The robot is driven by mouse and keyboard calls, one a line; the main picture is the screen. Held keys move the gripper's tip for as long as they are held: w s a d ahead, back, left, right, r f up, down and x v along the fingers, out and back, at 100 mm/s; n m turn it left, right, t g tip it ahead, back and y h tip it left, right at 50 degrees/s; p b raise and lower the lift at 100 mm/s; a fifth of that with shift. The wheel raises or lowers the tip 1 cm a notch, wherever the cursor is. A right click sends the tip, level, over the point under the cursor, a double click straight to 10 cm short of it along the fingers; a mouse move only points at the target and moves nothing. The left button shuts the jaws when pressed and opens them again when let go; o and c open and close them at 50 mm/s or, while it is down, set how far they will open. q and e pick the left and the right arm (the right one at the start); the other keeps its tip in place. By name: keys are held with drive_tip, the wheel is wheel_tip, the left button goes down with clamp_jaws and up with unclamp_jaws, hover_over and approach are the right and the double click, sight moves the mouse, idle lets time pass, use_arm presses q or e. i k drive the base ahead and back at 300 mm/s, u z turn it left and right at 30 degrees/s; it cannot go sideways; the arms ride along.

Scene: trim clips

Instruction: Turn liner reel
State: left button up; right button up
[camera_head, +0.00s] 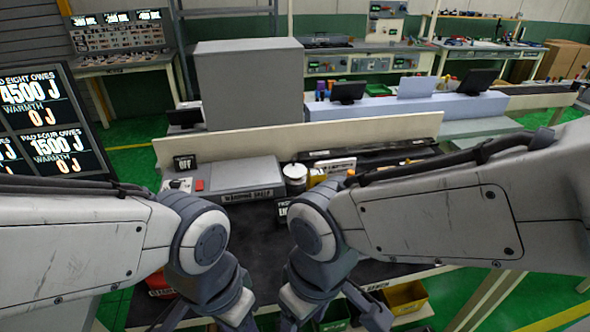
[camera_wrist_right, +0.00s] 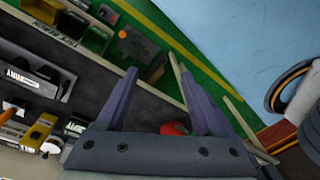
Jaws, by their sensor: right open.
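I cannot clearly make out a liner reel in either view. A round white-topped thing (camera_head: 295,174) stands on the dark bench (camera_head: 258,240), but I cannot tell if it is the reel. My right gripper (camera_wrist_right: 157,74) is open in the right wrist view, its two fingers spread with nothing held between them. In the head view it shows at the bottom edge, partly cut off, in front of the bench. My left gripper (camera_head: 215,322) is also at the bottom edge and largely cut off, so its jaws cannot be judged.
A grey box with a red button (camera_head: 199,185) sits at the bench's left back. A beige panel (camera_head: 310,137) runs behind it. A yellow bin (camera_head: 405,298) sits low at the front right. A screen (camera_head: 45,125) stands at left. Green floor (camera_head: 490,310) is open at right.

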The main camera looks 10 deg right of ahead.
sight(295, 173)
drive_tip(key=k, duration=0.5)
drive_tip(key=z, duration=1.1)
drive_tip(key=i, duration=1.1)
drive_tip(key=u, duration=1.5)
